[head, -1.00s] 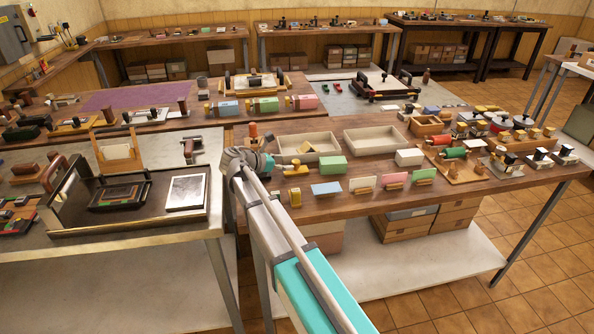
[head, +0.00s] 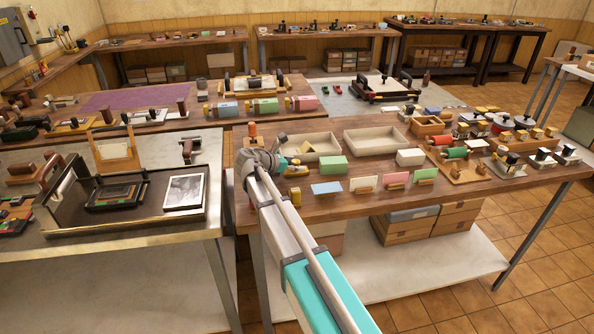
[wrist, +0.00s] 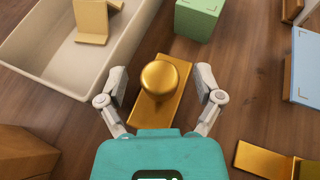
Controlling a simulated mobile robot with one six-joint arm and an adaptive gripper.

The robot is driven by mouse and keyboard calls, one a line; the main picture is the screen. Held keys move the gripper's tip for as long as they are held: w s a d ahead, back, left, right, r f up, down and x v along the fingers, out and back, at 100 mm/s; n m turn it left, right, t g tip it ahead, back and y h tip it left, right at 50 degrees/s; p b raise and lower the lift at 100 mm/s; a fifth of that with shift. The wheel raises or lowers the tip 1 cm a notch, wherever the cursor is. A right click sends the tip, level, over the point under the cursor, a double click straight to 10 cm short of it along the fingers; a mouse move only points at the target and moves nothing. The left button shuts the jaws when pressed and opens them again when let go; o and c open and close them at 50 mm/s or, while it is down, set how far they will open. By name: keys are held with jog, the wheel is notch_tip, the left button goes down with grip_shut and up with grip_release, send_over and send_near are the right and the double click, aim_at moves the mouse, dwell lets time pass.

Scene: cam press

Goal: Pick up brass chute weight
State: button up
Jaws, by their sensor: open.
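The brass chute weight is a flat gold plate with a round knob (wrist: 160,76) on top, lying on the wooden bench in the middle of the wrist view. It also shows as a small brass piece (head: 294,168) beside the arm's end in the head view. My gripper (wrist: 161,84) is open, with one finger on each side of the weight. Gaps show between the fingers and the knob. The lower end of the plate is hidden by the teal gripper body. Height above the bench is hard to tell.
A cream tray (wrist: 45,72) holding a bent brass piece (wrist: 96,22) lies close left of the gripper. A green block (wrist: 198,20) stands ahead and a pale blue card (wrist: 305,70) to the right. Another brass piece (wrist: 262,160) is at lower right; a wooden block (wrist: 25,152) at lower left.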

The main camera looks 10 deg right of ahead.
aim_at(296, 160)
jog(key=shift+c, duration=0.3)
grip_shut()
jog(key=shift+r, duration=0.1)
dwell(0.4)
notch_tip(296, 160, up, 3)
jog(key=p, duration=0.3)
jog(key=shift+r, duration=0.1)
jog(key=s+a+r+p, duration=0.3)
jog(key=s+r+p, duration=0.6)
jog(key=s, duration=0.4)
jog(key=shift+s+a+r+p, duration=0.25)
jog(key=shift+s+r+p, duration=0.05)
jog(key=shift+p, duration=0.25)
